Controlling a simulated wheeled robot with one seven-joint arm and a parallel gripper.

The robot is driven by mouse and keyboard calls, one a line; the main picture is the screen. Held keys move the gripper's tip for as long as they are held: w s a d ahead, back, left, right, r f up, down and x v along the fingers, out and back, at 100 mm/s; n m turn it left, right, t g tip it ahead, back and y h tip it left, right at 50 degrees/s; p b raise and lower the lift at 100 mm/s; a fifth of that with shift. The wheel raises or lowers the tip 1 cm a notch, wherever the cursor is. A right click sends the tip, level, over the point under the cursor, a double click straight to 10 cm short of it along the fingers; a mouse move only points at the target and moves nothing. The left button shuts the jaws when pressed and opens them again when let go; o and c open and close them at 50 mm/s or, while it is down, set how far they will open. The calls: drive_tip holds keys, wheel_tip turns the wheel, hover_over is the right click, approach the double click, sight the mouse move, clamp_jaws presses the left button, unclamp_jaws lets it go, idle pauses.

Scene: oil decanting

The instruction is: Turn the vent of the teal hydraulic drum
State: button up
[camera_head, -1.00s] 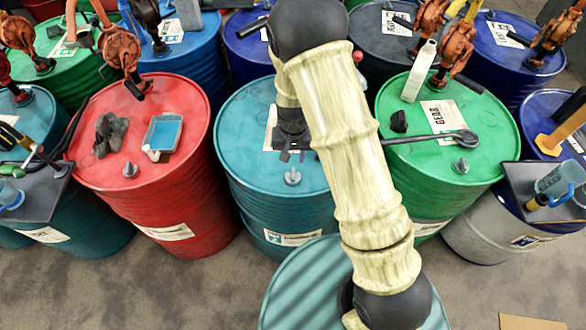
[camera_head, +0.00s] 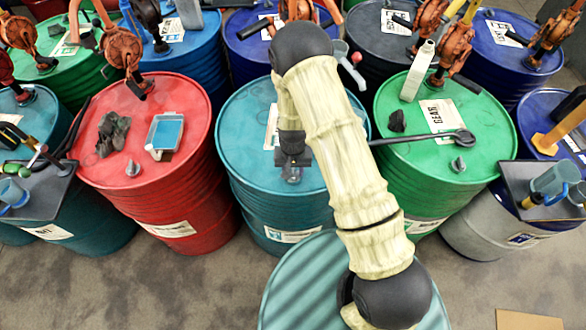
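The teal hydraulic drum (camera_head: 245,140) stands in the front row between the red and green drums, with a white label on its side. Its grey vent (camera_head: 293,174) is near the front of the lid, mostly covered by my gripper. My gripper (camera_head: 292,172) points down over the vent, with its fingertips at or around it. Whether the fingers touch or grip the vent cannot be told. My arm hides the right part of the lid.
The red drum (camera_head: 190,205) carries a dark rag (camera_head: 113,132) and a blue tray (camera_head: 165,131). The green drum (camera_head: 400,85) carries a wrench (camera_head: 425,138), a dark lump (camera_head: 396,121) and a pale bottle (camera_head: 417,72). Several drums with rusty pumps stand behind.

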clamp_jaws()
drive_tip(key=shift+n+b, duration=0.4)
drive_tip(key=n+b, duration=0.2)
drive_tip(key=n, duration=0.1)
drive_tip(key=shift+f+n, duration=0.1)
drive_tip(key=shift+n, duration=0.2)
drive_tip(key=n+b, duration=0.2)
drive_tip(key=n, duration=0.2)
drive_tip(key=n+b, duration=0.1)
drive_tip(key=n, duration=0.4)
drive_tip(key=shift+b, duration=0.4)
drive_tip(key=shift+n, duration=2.3)
